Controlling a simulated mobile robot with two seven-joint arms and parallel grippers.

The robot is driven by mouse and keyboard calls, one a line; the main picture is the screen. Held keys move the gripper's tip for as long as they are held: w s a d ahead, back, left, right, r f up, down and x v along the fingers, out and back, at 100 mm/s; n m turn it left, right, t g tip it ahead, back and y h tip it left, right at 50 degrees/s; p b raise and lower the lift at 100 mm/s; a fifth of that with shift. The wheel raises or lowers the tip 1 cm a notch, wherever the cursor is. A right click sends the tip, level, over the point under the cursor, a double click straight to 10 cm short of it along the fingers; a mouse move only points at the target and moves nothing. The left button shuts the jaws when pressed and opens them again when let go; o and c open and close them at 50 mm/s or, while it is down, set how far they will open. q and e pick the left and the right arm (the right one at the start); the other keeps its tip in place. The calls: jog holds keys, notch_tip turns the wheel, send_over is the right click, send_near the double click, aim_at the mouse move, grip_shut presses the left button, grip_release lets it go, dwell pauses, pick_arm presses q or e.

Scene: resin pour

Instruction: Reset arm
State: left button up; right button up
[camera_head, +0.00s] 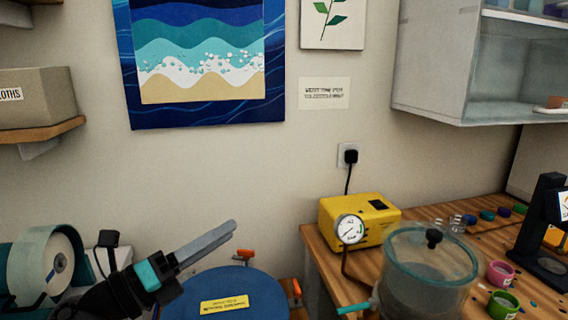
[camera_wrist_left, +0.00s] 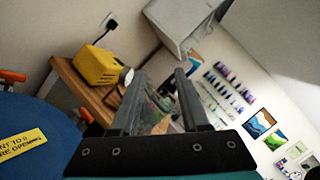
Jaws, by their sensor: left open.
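My left gripper (camera_head: 228,231) comes in from the lower left in the head view. It points up and to the right, above the round blue lid-like surface (camera_head: 262,289). In the left wrist view the two grey fingers of my left gripper (camera_wrist_left: 160,75) stand apart with nothing between them. The gripper is open and empty, and it touches nothing that I can see. My right gripper is in neither view.
A wooden bench (camera_head: 327,264) at right holds a yellow pump (camera_head: 362,219) with a gauge, a clear-walled chamber (camera_head: 430,268) and small coloured cups (camera_head: 501,273). A teal machine (camera_head: 30,262) stands at lower left. A grey cabinet (camera_head: 445,70) hangs at upper right. The middle wall space is free.

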pick_arm(q)
jog(key=w+a+f+n+t+y, duration=0.1)
jog(key=a+f+n+t+y, duration=0.15)
jog(key=n+y, duration=0.5)
jog(key=a+f+n+t+y, duration=0.1)
jog(key=a+n+t+y, duration=0.3)
jog(key=n, duration=0.6)
jog(key=s+a+f+n+g+y, duration=0.2)
jog(key=s+f+n+g+y, duration=0.1)
jog(key=f+n, duration=0.3)
jog(key=s+a+f+n+g+y, duration=0.25)
jog(key=f+n, duration=0.25)
jog(key=f, duration=0.3)
jog(key=s+d+f+n+g+h, duration=0.1)
jog(key=s+d+f+n+g, duration=0.2)
jog(key=s+f+g, duration=0.5)
jog(key=s+d+f+n+g+h, duration=0.15)
jog(key=s+f, duration=0.25)
jog(key=s, duration=0.8)
notch_tip(320, 180, down, 21)
jog(key=s+d+g, duration=0.1)
jog(key=s+g, duration=0.1)
jog(key=s+a+f+g+y, duration=0.1)
jog(key=s+a+f, duration=0.1)
jog(key=s+f, duration=1.2)
jog(key=shift+s+a+f+g, duration=0.3)
jog(key=shift+s+a+g, duration=0.1)
jog(key=shift+s, duration=0.25)
